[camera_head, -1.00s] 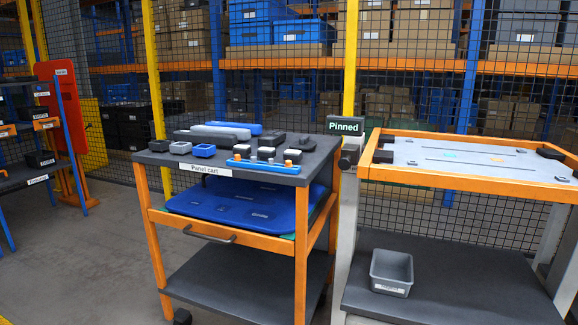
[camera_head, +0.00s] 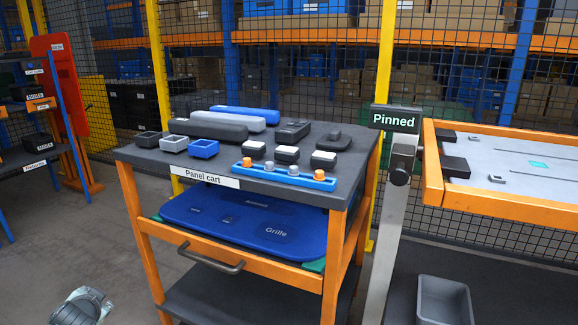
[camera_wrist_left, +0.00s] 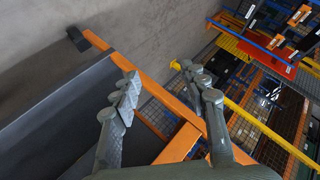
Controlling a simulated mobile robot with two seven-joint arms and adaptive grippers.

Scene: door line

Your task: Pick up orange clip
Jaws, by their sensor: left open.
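Two orange clips stand in a blue rack (camera_head: 283,179) at the front of the panel cart's top: one orange clip (camera_head: 247,162) near the rack's left end, the other orange clip (camera_head: 319,174) at its right end. Grey clips (camera_head: 293,169) sit between them. My left gripper (camera_wrist_left: 165,88) is open and empty in the left wrist view, beside the orange frame of a cart. No clip shows in that view. In the head view a grey part of my left arm (camera_head: 84,306) shows low at the left, well below and apart from the rack. My right gripper is not in view.
The panel cart (camera_head: 135,157) also carries small bins (camera_head: 203,149), long bars (camera_head: 206,129) and several dark blocks. A blue panel (camera_head: 230,222) lies on the shelf below. A "Pinned" sign (camera_head: 394,118) and an orange-framed table (camera_head: 500,210) stand at the right. Open floor lies left.

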